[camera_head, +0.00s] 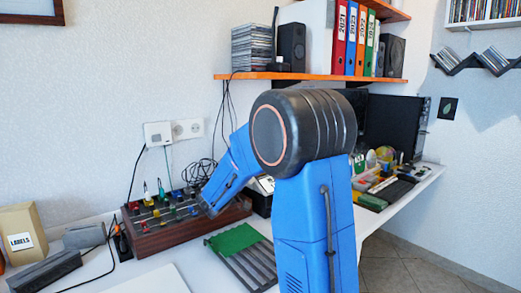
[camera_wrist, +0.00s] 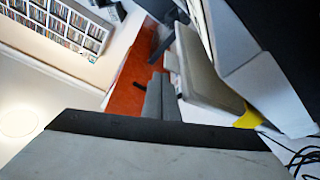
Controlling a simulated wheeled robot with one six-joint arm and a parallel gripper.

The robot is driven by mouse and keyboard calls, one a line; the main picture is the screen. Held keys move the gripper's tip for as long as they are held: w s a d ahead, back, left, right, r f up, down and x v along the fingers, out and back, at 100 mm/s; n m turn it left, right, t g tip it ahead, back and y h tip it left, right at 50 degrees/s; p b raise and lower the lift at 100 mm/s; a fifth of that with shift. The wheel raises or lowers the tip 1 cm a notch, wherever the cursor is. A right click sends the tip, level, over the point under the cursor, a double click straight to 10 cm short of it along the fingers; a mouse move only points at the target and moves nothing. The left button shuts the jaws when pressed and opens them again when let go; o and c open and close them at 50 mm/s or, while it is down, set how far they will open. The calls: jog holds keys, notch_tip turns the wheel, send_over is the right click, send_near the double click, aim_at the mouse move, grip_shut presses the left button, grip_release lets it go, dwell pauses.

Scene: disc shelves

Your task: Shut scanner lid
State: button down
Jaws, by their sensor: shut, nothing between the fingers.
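I cannot pick out a scanner lid for certain. In the wrist view a tilted grey-beige slab (camera_wrist: 207,78) stands just right of the fingertips, beside a white body (camera_wrist: 265,85); it may be the lid. In the head view a white and dark device (camera_head: 262,186) shows partly behind my blue arm and may be the scanner. My gripper (camera_wrist: 162,76) shows in the wrist view with its two grey fingers together, empty. I cannot tell whether they touch the slab. In the head view my arm hides the gripper.
A wooden rack of small coloured items (camera_head: 180,218) stands on the desk left of my arm. A green-topped grey slotted tray (camera_head: 248,262) lies in front. An orange shelf (camera_head: 300,76) with binders hangs above. Cables (camera_head: 200,172) hang by the wall.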

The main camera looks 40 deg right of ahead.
jog(key=shift+s+f, duration=0.15)
jog(key=shift+f, duration=0.55)
jog(key=shift+s+f, duration=0.15)
jog(key=shift+f, duration=0.55)
jog(key=shift+a+f, duration=0.1)
jog(key=shift+a, duration=0.25)
jog(key=s+a, duration=0.3)
jog(key=a, duration=1.1)
jog(key=shift+f, duration=0.35)
jog(key=shift+s, duration=0.1)
